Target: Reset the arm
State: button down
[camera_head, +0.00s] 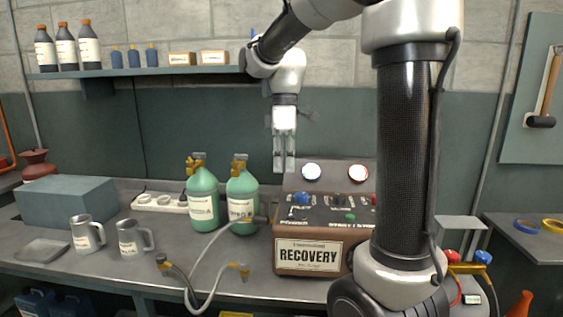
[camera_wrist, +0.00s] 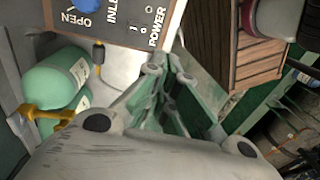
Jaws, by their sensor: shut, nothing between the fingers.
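My gripper (camera_head: 284,163) hangs pointing down above the left end of the recovery machine, with its fingers together and nothing between them. In the wrist view my gripper (camera_wrist: 165,72) shows at the centre, beside the machine's panel marked POWER and OPEN. The brown recovery machine (camera_head: 309,269) stands on the bench with two round gauges, a blue knob and a green button. Its panel also shows in the wrist view (camera_wrist: 118,22). My arm comes down from the top of the head view and hides part of the machine's right side.
Two green cylinders (camera_head: 203,207) (camera_head: 243,204) with yellow valves stand left of the machine. A hose with a yellow fitting (camera_head: 240,270) lies in front. Two metal mugs (camera_head: 86,236) (camera_head: 131,241), a grey-blue box (camera_head: 66,203) and a power strip (camera_head: 158,203) are further left. A shelf (camera_head: 150,71) holds bottles above.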

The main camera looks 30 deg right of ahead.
jog(key=s+d+f+m+t+h, duration=0.1)
jog(key=s+m+t, duration=0.4)
jog(key=s+m, duration=0.6)
jog(key=shift+s+d+f+t, duration=0.3)
jog(key=shift+s+d+f, duration=0.35)
jog(key=shift+s, duration=2.6)
